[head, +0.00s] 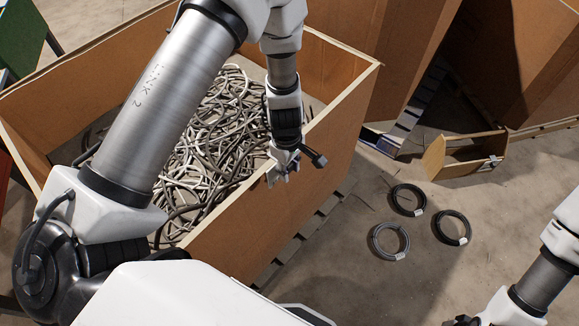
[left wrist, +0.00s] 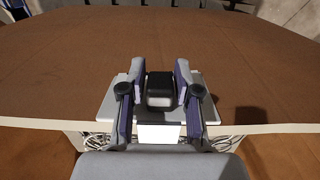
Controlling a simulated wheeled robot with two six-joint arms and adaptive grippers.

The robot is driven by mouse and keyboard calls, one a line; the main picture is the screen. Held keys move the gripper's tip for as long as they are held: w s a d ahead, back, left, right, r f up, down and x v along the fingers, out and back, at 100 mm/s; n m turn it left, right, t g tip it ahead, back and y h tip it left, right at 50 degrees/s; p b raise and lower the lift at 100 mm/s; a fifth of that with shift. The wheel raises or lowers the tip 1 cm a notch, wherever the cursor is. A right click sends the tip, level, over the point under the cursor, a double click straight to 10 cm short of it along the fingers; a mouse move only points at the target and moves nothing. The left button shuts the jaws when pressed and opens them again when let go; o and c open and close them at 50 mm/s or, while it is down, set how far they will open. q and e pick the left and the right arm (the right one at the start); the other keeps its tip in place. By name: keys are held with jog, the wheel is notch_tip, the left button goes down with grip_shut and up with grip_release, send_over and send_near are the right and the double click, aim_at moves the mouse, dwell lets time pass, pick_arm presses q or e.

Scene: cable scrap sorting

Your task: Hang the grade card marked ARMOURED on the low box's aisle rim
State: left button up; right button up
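The low box (head: 297,165) is a large brown bin of tangled cable scrap, its pale aisle rim facing the floor at right. My left gripper (head: 283,172) is at this rim. In the left wrist view, a grey card (left wrist: 106,113) lies at the pale rim (left wrist: 262,128) between and behind the fingers. A black block (left wrist: 160,84) stands on it between the fingertips (left wrist: 160,72), with narrow gaps at both sides; the left gripper looks open around it.
Tall brown boxes (head: 410,50) stand at the back. The floor between is mostly clear.

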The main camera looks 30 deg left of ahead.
pick_arm(q)
jog(key=shift+o, duration=0.5)
jog(key=shift+d, duration=0.15)
notch_tip(320, 180, up, 12)
jog(key=shift+a, duration=0.3)
